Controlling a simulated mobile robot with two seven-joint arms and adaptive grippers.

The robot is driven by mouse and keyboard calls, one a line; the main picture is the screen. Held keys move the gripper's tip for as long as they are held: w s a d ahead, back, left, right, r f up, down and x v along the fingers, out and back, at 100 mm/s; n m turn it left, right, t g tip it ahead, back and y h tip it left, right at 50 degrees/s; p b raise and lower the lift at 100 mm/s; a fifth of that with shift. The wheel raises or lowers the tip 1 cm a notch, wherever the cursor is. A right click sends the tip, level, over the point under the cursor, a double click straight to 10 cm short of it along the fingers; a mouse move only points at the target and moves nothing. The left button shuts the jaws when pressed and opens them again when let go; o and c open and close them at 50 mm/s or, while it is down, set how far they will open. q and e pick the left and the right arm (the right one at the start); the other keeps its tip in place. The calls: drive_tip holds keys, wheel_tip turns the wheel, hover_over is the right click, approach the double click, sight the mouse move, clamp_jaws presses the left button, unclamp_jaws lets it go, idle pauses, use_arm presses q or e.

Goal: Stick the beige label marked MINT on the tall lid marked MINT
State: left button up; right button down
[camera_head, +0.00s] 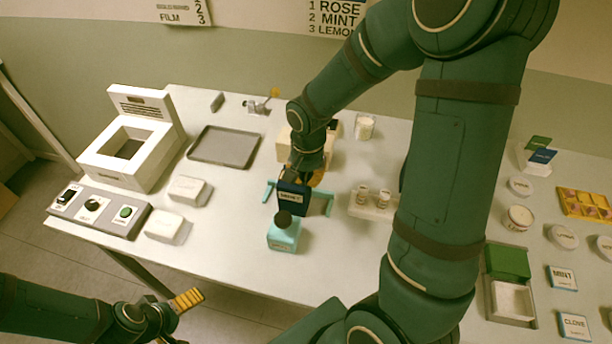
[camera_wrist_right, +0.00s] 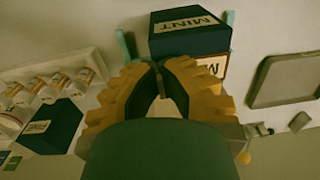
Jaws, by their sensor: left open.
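A tall dark blue lid (camera_head: 292,203) stands between teal arms on the table. In the right wrist view, the lid's (camera_wrist_right: 188,42) top face reads MINT. Below it, a pale beige panel (camera_wrist_right: 210,68) reading "MI" shows, partly hidden by a finger; I cannot tell whether it is attached to the lid. My right gripper (camera_wrist_right: 162,75) is just beside the lid, its orange fingertips close together; whether something thin is between them is unclear. My left gripper (camera_head: 186,300) is open and empty, off the table's front edge.
A grey tray (camera_head: 224,131) and a white machine (camera_head: 130,170) are at left. A white rack (camera_head: 362,211) holds small jars. Cards, jars and boxes fill the right side.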

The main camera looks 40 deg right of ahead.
sight(306, 176)
drive_tip(key=c, duration=1.1)
unclamp_jaws()
drive_tip(key=shift+o, duration=0.2)
drive_tip(key=shift+r+p, duration=2.9)
drive_tip(key=shift+r, duration=1.1)
